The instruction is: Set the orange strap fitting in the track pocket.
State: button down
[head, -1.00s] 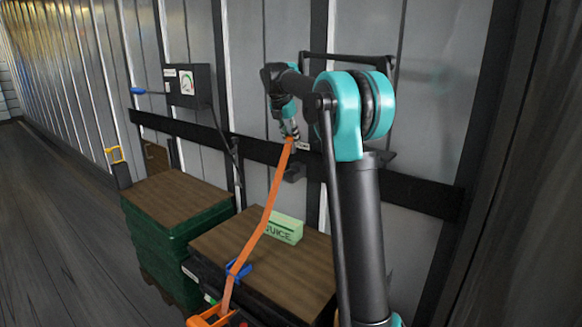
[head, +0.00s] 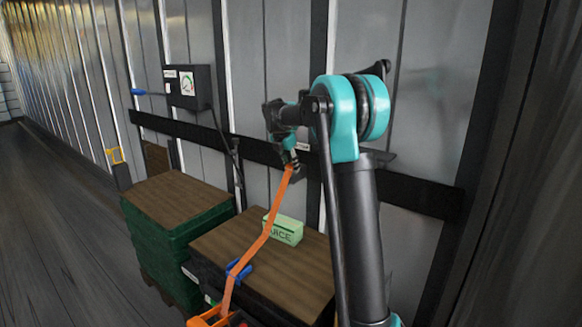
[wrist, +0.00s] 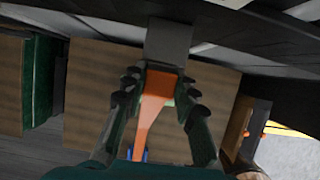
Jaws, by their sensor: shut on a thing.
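My gripper (head: 291,165) is shut on the orange strap fitting (wrist: 165,83), which sits between the two dark fingers in the wrist view. A grey flat block (wrist: 168,42) shows directly beyond the fitting; I cannot tell whether it is part of the fitting or of the wall. In the head view the orange strap (head: 266,228) runs from my gripper down to the lower left, past a blue clip (head: 238,270). The dark track (head: 258,150) runs along the wall behind my gripper. The track pocket cannot be made out.
A dark gauge box (head: 188,86) hangs on the wall. Open floor lies at the far left.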

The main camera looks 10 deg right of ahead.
jog(key=c, duration=1.2)
grip_release()
jog(key=shift+f, duration=0.15)
jog(key=v, duration=1.2)
jog(key=s+d+f+m+y, duration=0.1)
jog(key=s+d+f+m, duration=0.1)
jog(key=s+f+m, duration=0.7)
jog(key=s+d+f+m+y, duration=0.1)
jog(key=s+d+f+m, duration=0.2)
jog(key=s+f+m, duration=0.6)
jog(key=s+d+f+m+t+y, duration=0.1)
jog(key=s+f+m, duration=0.8)
jog(key=s, duration=1.3)
jog(key=shift+s+d+f, duration=0.15)
jog(key=shift+d+f, duration=0.1)
jog(key=shift+f, duration=0.4)
jog(key=shift+s+d+f, duration=0.15)
jog(key=shift+d+f, duration=0.05)
jog(key=shift+f, duration=0.4)
jog(key=shift+s+d+f, duration=0.1)
jog(key=shift+d+f, duration=0.15)
jog(key=shift+f, duration=0.4)
